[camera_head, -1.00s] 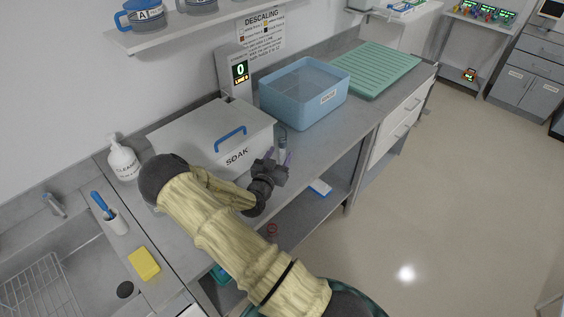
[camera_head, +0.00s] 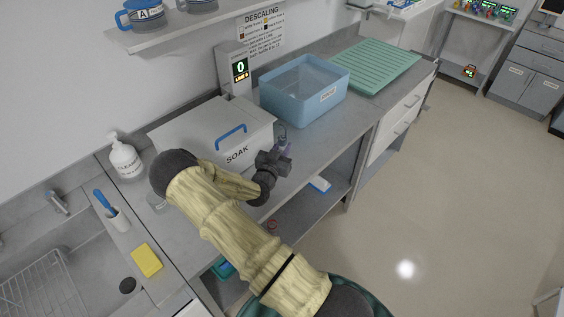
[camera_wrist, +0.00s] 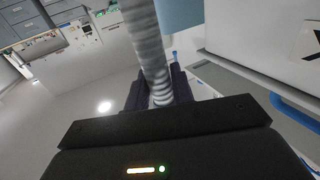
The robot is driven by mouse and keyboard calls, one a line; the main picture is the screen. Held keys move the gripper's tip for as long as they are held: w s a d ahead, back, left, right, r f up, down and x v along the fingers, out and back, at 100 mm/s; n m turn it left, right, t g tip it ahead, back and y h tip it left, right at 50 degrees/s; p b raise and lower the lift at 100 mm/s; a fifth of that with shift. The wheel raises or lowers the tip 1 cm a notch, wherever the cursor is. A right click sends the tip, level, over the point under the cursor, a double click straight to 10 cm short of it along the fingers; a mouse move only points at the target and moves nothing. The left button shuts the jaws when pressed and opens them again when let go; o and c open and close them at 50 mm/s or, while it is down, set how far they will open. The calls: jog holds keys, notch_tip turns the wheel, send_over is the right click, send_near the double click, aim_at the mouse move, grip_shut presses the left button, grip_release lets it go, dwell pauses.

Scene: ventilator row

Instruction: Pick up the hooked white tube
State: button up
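The hooked white tube shows in the wrist view as a ribbed, grey-white hose (camera_wrist: 150,45) running from the top edge down between my fingers. In the head view its small, pale upper part (camera_head: 281,131) stands above my gripper, near the counter's front edge. My gripper (camera_head: 284,149) is in front of the SOAK bin's right end. In the wrist view the dark fingers of my gripper (camera_wrist: 160,92) lie close against both sides of the tube. The tube's lower end is hidden by my gripper.
The lidded white SOAK bin (camera_head: 200,128) with a blue handle stands left of my gripper. A blue open tub (camera_head: 300,105) is behind to the right, with a green ribbed mat (camera_head: 375,66) beyond. Open floor (camera_head: 440,190) lies right of the counter.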

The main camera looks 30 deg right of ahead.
aim_at(281, 126)
jog(key=shift+r, duration=0.2)
grip_shut()
notch_tip(281, 126, up, 10)
jog(key=b, duration=0.2)
jog(key=shift+f+b, duration=0.15)
jog(key=shift+b, duration=0.2)
jog(key=shift+w+a+f, duration=0.1)
dwell(0.4)
